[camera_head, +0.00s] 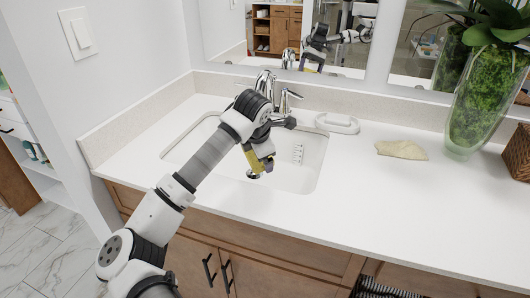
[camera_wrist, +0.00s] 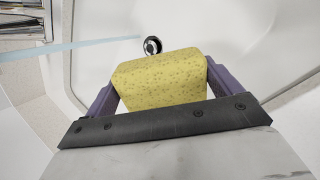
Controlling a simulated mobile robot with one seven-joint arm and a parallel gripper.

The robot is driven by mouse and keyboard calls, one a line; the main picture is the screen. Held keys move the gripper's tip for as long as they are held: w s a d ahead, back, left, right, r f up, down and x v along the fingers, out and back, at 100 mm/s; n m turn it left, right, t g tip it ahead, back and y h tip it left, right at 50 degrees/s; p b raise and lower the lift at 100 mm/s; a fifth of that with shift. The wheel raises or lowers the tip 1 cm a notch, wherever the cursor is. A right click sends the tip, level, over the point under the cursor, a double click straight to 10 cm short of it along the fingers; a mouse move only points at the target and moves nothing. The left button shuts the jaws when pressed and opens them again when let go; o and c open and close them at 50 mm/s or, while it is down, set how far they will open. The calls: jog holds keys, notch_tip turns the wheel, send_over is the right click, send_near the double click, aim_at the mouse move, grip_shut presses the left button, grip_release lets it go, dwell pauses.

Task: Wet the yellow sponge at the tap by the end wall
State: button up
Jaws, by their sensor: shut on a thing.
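The yellow sponge (camera_wrist: 158,82) is clamped between the purple fingers of my gripper (camera_wrist: 162,90). In the head view the sponge (camera_head: 254,160) shows under my gripper (camera_head: 259,163), over the sink basin (camera_head: 305,172). The chrome tap (camera_head: 266,80) stands behind the basin, partly hidden by my arm. In the wrist view, chrome (camera_wrist: 22,22) shows at the upper left. A pale blue translucent strip, apparently running water (camera_wrist: 75,47), extends from there towards the drain (camera_wrist: 152,46). The strip passes beside the sponge, with no clear contact.
A white soap dish (camera_head: 337,123) is right of the basin. A beige cloth-like or stone-like piece (camera_head: 401,149) lies farther right. A tall glass vase of greenery (camera_head: 482,100) and a brown woven basket (camera_head: 518,153) stand at the right. The front right counter (camera_head: 410,210) is clear.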

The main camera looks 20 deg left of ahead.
jog(key=w+a+f+p, duration=0.2)
jog(key=w+p, duration=0.1)
jog(key=w, duration=0.9)
jog(key=shift+w+a+f, duration=0.15)
jog(key=shift+w+f, duration=0.15)
jog(key=shift+w, duration=0.05)
jog(key=shift+d, duration=0.2)
dwell(0.4)
jog(key=shift+w+d, duration=0.1)
jog(key=shift+d, duration=0.35)
jog(key=s+d+b, duration=0.1)
jog(key=s+b, duration=0.2)
jog(key=s, duration=0.5)
jog(key=shift+d, duration=0.2)
dwell(0.3)
dwell(1.1)
jog(key=shift+s+d+r, duration=0.25)
jog(key=shift+s+r, duration=0.75)
jog(key=shift+s, duration=0.2)
jog(key=shift+s+d+r, duration=0.2)
jog(key=shift+s+r, duration=0.8)
jog(key=shift+s, duration=0.2)
